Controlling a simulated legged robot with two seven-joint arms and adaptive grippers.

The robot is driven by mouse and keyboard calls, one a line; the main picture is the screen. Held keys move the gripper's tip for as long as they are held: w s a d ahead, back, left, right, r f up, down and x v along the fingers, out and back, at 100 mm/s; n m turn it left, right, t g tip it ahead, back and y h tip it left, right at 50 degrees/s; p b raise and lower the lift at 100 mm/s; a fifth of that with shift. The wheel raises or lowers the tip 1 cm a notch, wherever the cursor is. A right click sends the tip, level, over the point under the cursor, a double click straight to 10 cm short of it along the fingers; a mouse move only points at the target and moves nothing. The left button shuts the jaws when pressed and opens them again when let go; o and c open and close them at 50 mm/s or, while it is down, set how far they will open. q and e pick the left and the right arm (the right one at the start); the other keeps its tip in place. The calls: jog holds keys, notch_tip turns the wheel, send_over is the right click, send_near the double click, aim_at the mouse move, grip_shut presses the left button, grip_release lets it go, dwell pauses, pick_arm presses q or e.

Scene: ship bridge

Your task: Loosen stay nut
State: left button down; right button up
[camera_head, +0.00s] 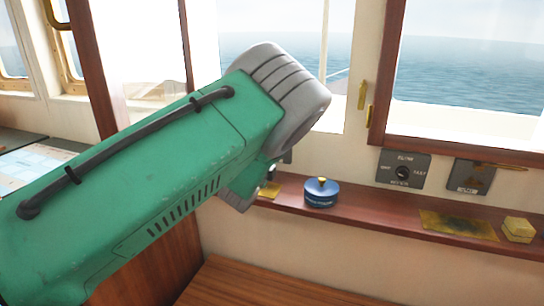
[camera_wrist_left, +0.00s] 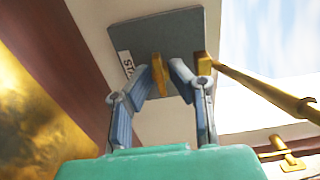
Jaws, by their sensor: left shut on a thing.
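In the left wrist view, the two blue-grey fingers of my left gripper (camera_wrist_left: 169,78) are closed on a flat brass piece, which looks like the stay nut (camera_wrist_left: 159,77). It sits in front of a dark grey plate (camera_wrist_left: 158,36) with a partly readable white label. A brass stay rod (camera_wrist_left: 262,92) runs from beside the fingers toward the lower right. In the head view my large green left arm fills the left and middle; it hides most of the gripper and the nut. My right gripper is not in view.
A wooden sill (camera_head: 365,212) runs below the windows. Two dark panels, one with a knob (camera_head: 403,171), are on the wall above.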

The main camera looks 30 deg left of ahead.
pick_arm(q)
jog(key=shift+a+r, duration=0.1)
jog(key=shift+a, duration=0.05)
jog(key=c, duration=1.5)
grip_release()
jog(key=shift+c, duration=0.2)
jog(key=shift+a, duration=0.1)
jog(key=shift+f, duration=0.2)
jog(key=v, duration=1.1)
jog(key=shift+s, duration=0.45)
jog(key=shift+f, duration=0.1)
